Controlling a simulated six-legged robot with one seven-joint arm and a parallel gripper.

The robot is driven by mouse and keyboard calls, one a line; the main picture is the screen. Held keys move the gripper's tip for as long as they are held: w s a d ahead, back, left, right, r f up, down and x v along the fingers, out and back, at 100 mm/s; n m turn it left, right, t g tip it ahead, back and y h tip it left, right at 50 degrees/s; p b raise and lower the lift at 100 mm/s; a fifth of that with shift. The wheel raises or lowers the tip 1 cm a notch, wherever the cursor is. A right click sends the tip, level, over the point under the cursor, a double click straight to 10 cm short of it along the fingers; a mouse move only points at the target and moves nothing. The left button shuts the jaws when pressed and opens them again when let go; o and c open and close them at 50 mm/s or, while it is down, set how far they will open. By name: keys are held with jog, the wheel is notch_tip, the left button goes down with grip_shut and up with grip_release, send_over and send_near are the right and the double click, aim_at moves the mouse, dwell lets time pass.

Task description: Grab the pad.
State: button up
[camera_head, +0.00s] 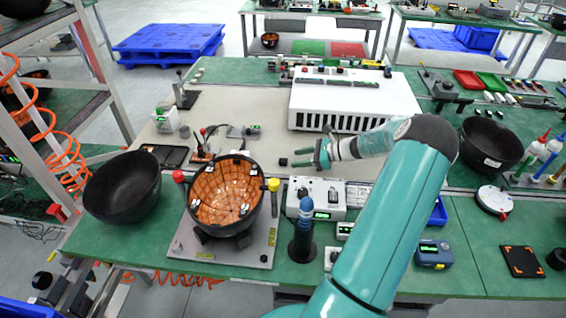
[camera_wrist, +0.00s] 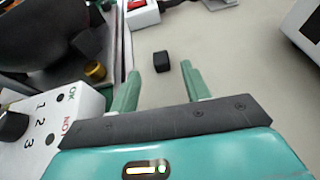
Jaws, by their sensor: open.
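A small black block (camera_head: 283,162), which I take to be the pad, lies on the beige mat (camera_head: 232,108) just left of my gripper (camera_head: 308,156). In the wrist view the block (camera_wrist: 161,61) is a dark cube on the pale surface, just beyond and roughly between the fingertips of my gripper (camera_wrist: 160,73). The two green fingers are apart, with nothing between them. The block does not appear to be touched by either finger.
An orange-lined black bowl on a fixture (camera_head: 227,194) stands left of the block. A white control box (camera_head: 316,196) is close below my gripper. A large white vented unit (camera_head: 352,98) stands behind. The mat around the block is mostly clear.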

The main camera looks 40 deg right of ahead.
aim_at(285, 161)
jog(key=x, duration=0.5)
jog(key=shift+w, duration=0.1)
jog(key=shift+c, duration=0.5)
grip_shut()
